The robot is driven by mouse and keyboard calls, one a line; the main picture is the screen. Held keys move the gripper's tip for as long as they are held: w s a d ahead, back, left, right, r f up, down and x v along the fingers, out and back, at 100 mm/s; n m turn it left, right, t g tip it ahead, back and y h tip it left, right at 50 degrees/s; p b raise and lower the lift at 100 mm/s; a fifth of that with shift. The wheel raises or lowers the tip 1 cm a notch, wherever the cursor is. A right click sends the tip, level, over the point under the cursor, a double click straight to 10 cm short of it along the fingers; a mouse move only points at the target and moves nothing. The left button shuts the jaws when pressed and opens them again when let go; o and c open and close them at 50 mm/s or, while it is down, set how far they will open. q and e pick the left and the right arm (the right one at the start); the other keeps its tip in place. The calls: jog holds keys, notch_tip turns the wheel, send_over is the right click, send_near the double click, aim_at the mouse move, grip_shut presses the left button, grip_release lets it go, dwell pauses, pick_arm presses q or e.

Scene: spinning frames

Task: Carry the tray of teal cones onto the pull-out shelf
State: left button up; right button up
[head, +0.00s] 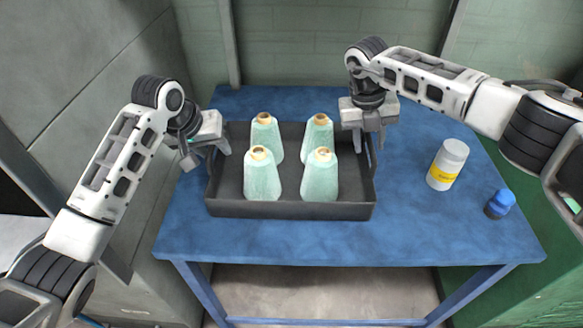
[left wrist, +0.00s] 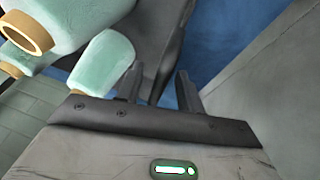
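A dark grey tray (head: 290,209) stands on the blue table and holds several pale teal cones (head: 262,180) with brown tops, all upright. My left gripper (head: 207,158) is at the tray's left wall. In the left wrist view, its fingers (left wrist: 158,90) are apart, with the dark tray wall between them and teal cones to the left. My right gripper (head: 368,147) points down at the tray's right wall, its fingers apart on either side of the rim. I cannot make out a pull-out shelf in these views.
A white bottle with a yellow label (head: 447,165) and a small blue-capped jar (head: 499,204) stand on the blue table (head: 420,225) to the right of the tray. A grey cabinet side (head: 110,60) rises on the left. The table's front strip is clear.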

pick_arm(q)
grip_shut()
pick_arm(e)
grip_shut()
pick_arm(q)
jog(key=shift+w+r, duration=0.1)
jog(key=shift+r, duration=0.15)
pick_arm(e)
jog(key=shift+w+r, duration=0.1)
jog(key=shift+r, duration=0.15)
